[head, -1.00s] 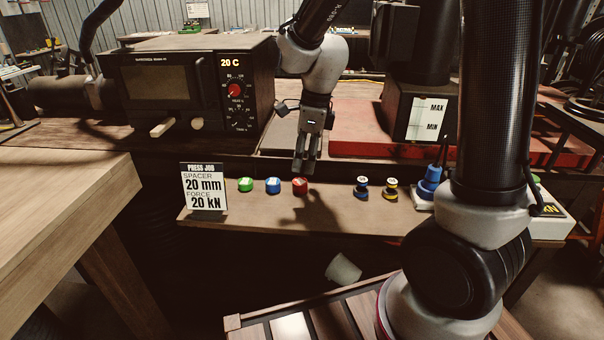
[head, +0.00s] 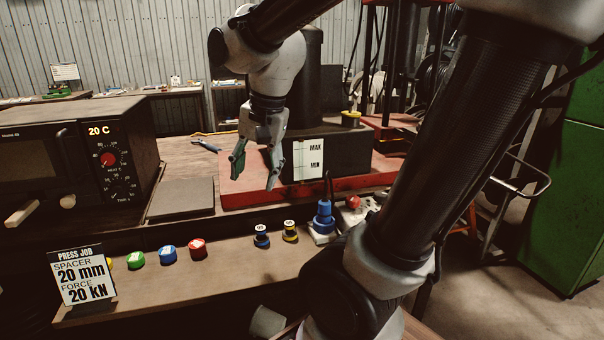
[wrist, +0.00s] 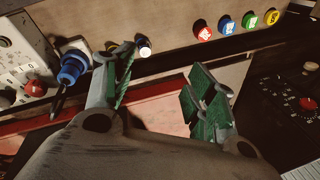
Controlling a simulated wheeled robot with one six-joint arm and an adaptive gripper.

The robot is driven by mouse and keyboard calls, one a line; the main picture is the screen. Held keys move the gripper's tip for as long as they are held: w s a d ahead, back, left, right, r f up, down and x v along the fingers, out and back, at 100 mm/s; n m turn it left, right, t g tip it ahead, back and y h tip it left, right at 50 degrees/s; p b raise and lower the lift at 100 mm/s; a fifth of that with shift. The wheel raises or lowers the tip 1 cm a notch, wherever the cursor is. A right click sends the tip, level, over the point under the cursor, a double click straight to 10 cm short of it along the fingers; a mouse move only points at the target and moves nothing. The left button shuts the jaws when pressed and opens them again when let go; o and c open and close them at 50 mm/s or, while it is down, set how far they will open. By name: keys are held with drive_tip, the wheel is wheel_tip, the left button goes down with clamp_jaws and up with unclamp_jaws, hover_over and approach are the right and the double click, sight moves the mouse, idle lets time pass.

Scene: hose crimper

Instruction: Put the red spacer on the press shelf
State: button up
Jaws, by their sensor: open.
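The red spacer (head: 198,248) sits upright on the narrow wooden shelf (head: 235,272), at the right end of a row of coloured spacers. It also shows near the top of the wrist view (wrist: 203,33). My gripper (head: 255,172) is open and empty, with its green-padded fingers spread wide. It hangs over the red press base (head: 235,192), behind and above the shelf, up and to the right of the red spacer. In the wrist view, nothing is between its fingers (wrist: 163,70).
Blue (head: 167,255) and green (head: 135,260) spacers stand left of the red one. Two small dark spools (head: 261,237) and a blue plug (head: 323,218) are to the right. The job card (head: 83,277) stands at the shelf's left. A heater box (head: 105,150) stands behind.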

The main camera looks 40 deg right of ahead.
drive_tip(key=s+d+r+n+t+h, duration=0.1)
drive_tip(key=s+d+n, duration=0.4)
drive_tip(key=s+n, duration=0.4)
drive_tip(key=shift+d+n+t, duration=0.15)
drive_tip(key=shift+n+t, duration=0.15)
drive_tip(key=shift+n, duration=0.2)
